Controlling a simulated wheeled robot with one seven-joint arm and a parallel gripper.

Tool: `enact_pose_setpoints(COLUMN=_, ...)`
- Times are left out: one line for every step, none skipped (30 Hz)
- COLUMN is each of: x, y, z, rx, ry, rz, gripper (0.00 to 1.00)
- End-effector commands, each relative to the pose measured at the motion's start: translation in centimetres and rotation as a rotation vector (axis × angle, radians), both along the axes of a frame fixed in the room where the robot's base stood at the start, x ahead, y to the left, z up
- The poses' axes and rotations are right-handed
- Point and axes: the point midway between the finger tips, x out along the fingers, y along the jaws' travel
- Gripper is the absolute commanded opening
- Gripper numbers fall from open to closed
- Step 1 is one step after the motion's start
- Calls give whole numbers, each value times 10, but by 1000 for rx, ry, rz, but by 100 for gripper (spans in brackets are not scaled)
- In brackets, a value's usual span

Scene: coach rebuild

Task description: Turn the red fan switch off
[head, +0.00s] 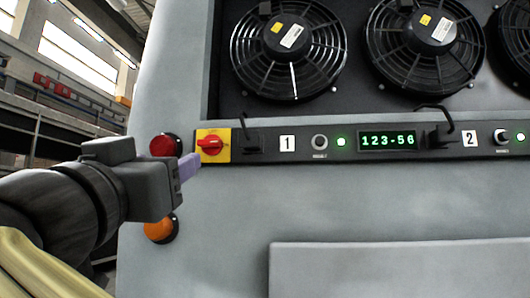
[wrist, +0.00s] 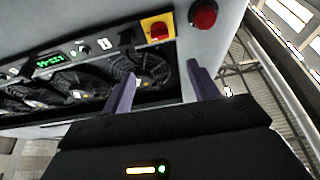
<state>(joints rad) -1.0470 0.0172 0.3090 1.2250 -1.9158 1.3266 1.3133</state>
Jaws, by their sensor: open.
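The red fan switch (head: 210,146) is a rotary knob on a yellow square plate at the left end of the dark control strip. Its handle looks roughly horizontal in the head view. It also shows in the wrist view (wrist: 158,31), near the top, beyond the fingertips. My gripper (head: 190,166) is just left of and slightly below the switch in the head view. In the wrist view its two purple fingers (wrist: 161,69) are spread apart with nothing between them. The fingers look apart from the knob, though the exact depth gap is hard to tell.
A red round button (head: 164,145) and an orange one (head: 159,229) sit on the grey housing near my gripper. A black hooked bracket (head: 249,138) stands right of the switch. A green display (head: 388,141) reads 123-56. Caged fans (head: 289,50) are above the strip.

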Motion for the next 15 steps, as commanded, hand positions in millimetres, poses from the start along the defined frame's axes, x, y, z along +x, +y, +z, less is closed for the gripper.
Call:
enact_pose_setpoints(x=3, y=0, z=3, rx=-1, ry=0, rz=-1, gripper=60)
enact_pose_setpoints(x=6, y=0, z=4, rx=-1, ry=0, rz=-2, gripper=60)
enact_pose_setpoints(x=10, y=-1, z=6, rx=-1, ry=0, rz=-3, gripper=60)
enact_pose_setpoints(x=13, y=-1, z=8, rx=-2, ry=1, rz=-4, gripper=60)
enact_pose_setpoints(x=17, y=-1, z=10, rx=-2, ry=1, rz=-4, gripper=60)
enact_pose_setpoints(x=22, y=-2, z=13, rx=-3, ry=1, rz=-3, gripper=60)
enact_pose_setpoints(x=27, y=-2, z=15, rx=-3, ry=2, rz=-3, gripper=60)
enact_pose_setpoints(x=31, y=-2, z=17, rx=-3, ry=2, rz=-3, gripper=60)
enact_pose_setpoints(x=37, y=-2, z=19, rx=-4, ry=2, rz=-3, gripper=60)
enact_pose_setpoints(x=41, y=-3, z=21, rx=-4, ry=2, rz=-4, gripper=60)
enact_pose_setpoints(x=46, y=-3, z=23, rx=-5, ry=2, rz=-4, gripper=60)
enact_pose_setpoints(x=52, y=-4, z=26, rx=-4, ry=2, rz=-3, gripper=60)
enact_pose_setpoints(x=56, y=-4, z=27, rx=-4, ry=2, rz=-3, gripper=60)
enact_pose_setpoints(x=60, y=-4, z=29, rx=-4, ry=2, rz=-2, gripper=60)
enact_pose_setpoints(x=66, y=-5, z=32, rx=-4, ry=2, rz=-2, gripper=60)
